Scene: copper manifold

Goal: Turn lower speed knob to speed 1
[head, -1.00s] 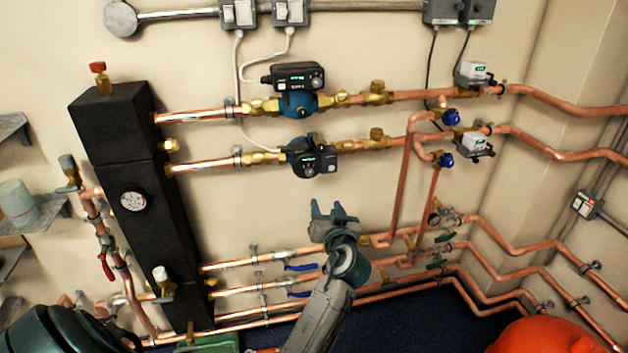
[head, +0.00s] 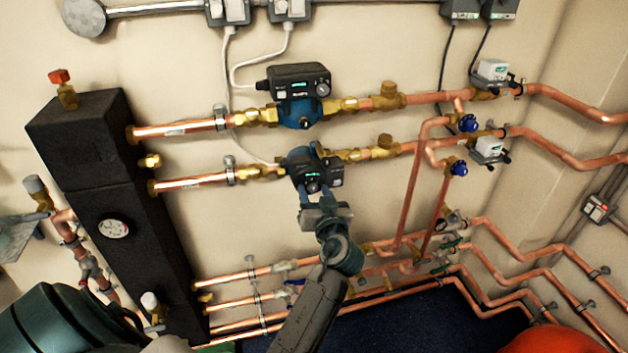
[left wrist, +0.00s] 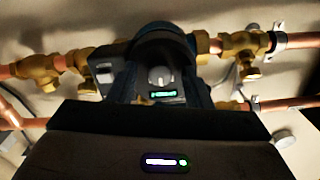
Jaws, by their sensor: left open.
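The lower pump (head: 316,170) is a dark unit with a blue body on the lower horizontal copper pipe, in the middle of the head view. Its small round speed knob (head: 312,187) sits on the front face. In the left wrist view the knob (left wrist: 160,77) shows as a grey dial above a green lit display (left wrist: 163,94). My left gripper (head: 314,190) is open, with its fingers at the pump's front on either side of the knob. Whether the fingers touch the knob cannot be told. My right gripper is not in view.
The upper pump (head: 299,95) is directly above. Copper pipes with brass valves run left and right of both pumps. A black manifold block (head: 95,180) stands left. Lower pipes (head: 275,290) run below my left arm. A grey cable hangs behind the pumps.

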